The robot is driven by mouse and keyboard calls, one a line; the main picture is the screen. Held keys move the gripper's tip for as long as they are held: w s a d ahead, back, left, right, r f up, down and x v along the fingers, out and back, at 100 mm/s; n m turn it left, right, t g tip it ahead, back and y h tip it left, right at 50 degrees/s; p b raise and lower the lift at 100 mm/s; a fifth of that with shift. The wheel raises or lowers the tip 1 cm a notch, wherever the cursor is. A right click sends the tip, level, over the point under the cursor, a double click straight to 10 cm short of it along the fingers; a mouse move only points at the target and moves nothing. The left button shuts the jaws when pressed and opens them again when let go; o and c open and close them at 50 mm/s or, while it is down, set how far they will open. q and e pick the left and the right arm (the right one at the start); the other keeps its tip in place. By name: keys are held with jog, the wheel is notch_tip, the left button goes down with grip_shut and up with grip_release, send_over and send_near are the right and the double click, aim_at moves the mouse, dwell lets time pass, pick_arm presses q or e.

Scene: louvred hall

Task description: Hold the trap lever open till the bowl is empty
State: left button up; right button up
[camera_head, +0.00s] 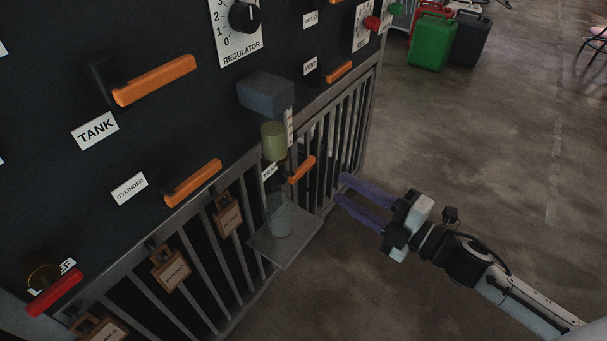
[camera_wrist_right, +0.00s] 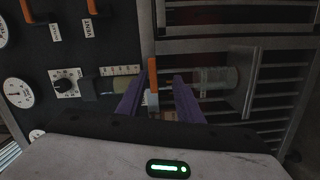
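The trap lever (camera_head: 302,169) is a short orange handle beside a small, partly hidden label under the panel. An olive-yellow cylinder (camera_head: 273,141), which looks like the bowl, hangs just above it under a grey block. A clear jar (camera_head: 279,217) stands below on a small shelf; its contents are hard to tell. My right gripper (camera_head: 341,189) is open and empty, right of the lever and apart from it. In the right wrist view the orange lever (camera_wrist_right: 152,90) shows between the spread purple fingers, beyond the fingertips. My left gripper is out of view.
The shelf (camera_head: 262,246) juts out from a barred railing (camera_head: 345,117). Other orange handles sit on the panel: tank (camera_head: 155,80), cylinder (camera_head: 193,183) and vent (camera_head: 339,72). Tags (camera_head: 171,270) hang on the railing.

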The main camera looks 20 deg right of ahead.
aim_at(310, 167)
jog(key=shift+w+a+r+n+g+y, duration=0.2)
jog(key=shift+w+a+n, duration=0.4)
jog(key=shift+w+a, duration=0.6)
jog(key=shift+w+a+r+n+g+y, duration=0.1)
jog(key=shift+w+a+r+n+y, duration=0.45)
jog(key=shift+w, duration=1.1)
jog(key=shift+w+a+n+g+y, duration=0.1)
jog(key=shift+w+a+n, duration=0.55)
jog(key=shift+w+a, duration=0.7)
grip_shut()
